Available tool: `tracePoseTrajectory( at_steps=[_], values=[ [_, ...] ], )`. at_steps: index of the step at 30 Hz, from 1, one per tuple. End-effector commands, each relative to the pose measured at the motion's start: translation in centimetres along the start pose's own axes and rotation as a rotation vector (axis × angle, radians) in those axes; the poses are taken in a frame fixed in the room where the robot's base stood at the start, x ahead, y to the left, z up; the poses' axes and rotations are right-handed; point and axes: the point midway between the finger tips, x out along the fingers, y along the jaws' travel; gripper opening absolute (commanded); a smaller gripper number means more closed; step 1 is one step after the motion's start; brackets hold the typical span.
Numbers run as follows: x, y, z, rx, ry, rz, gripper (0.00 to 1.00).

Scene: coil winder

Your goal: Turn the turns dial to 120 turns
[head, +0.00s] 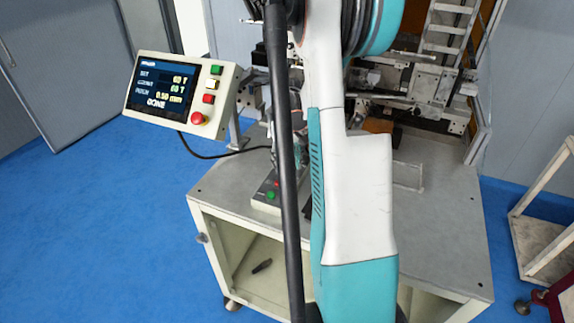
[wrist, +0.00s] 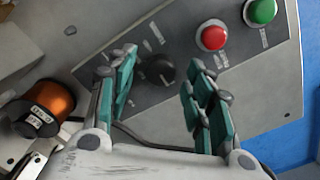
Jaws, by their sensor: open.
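The turns dial, a black round knob (wrist: 158,68), sits on a dark panel (wrist: 186,62) in the wrist view. My gripper (wrist: 162,80) is open, with teal-padded fingers to the left and right of the knob. Gaps show between the knob and both fingers. I cannot tell whether the tips reach down to its height. In the head view the dial is hidden behind my arm. The display (head: 161,88) reads SET 60 T, a second line of 60 T, pitch 0.50 mm and DONE.
A red button (wrist: 212,37) and a green button (wrist: 262,11) lie right of the dial, near the right finger. A copper wire spool (wrist: 48,100) is at left. The control box (head: 264,197) stands on the grey bench (head: 225,186). The display unit has a red emergency knob (head: 198,118).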

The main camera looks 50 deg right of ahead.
Motion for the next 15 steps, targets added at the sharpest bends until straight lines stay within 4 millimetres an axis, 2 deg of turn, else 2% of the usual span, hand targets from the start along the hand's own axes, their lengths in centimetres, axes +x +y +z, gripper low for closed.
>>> tracePoseTrajectory(
  at_steps=[11,12,15],
  values=[
    [0.62,-0.01,0.01,0.0,0.0,0.0,0.48],
    [0.61,-0.01,0.01,0.0,0.0,0.0,0.43],
    [0.61,-0.01,0.01,0.0,0.0,0.0,0.21]
  ],
)
